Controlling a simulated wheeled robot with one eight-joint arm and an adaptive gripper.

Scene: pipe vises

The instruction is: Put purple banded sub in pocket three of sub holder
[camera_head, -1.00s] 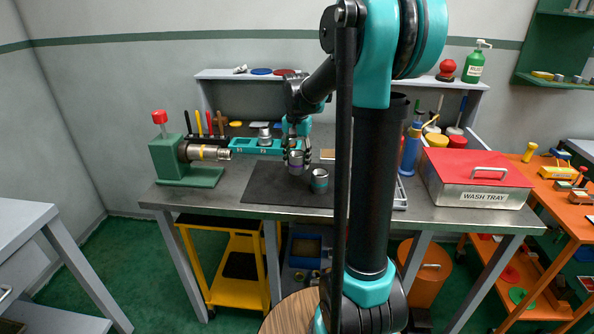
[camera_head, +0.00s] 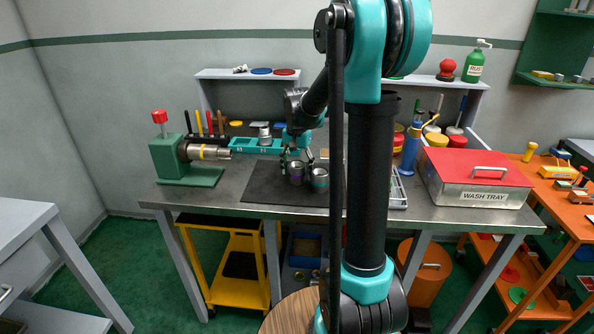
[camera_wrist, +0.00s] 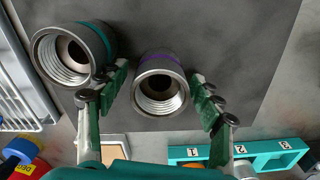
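The purple banded sub (camera_head: 297,173) is a metal ring-like piece standing upright on the dark mat, just left of a teal banded sub (camera_head: 320,180). In the wrist view the purple banded sub (camera_wrist: 160,85) shows its open threaded bore, with the teal banded sub (camera_wrist: 75,52) at its upper left. My gripper (camera_head: 297,157) is open above the purple sub. In the wrist view my gripper's fingers (camera_wrist: 160,98) stand on either side of it with small gaps. The teal sub holder (camera_head: 240,145) lies behind the mat; its numbered pockets also show in the wrist view (camera_wrist: 262,160).
The dark mat (camera_head: 262,190) has free room at its left. A green vise (camera_head: 170,160) with a metal piece stands left. A wash tray (camera_head: 475,182) stands right. A metal piece (camera_head: 265,134) is at the holder; whether it sits in a pocket is unclear.

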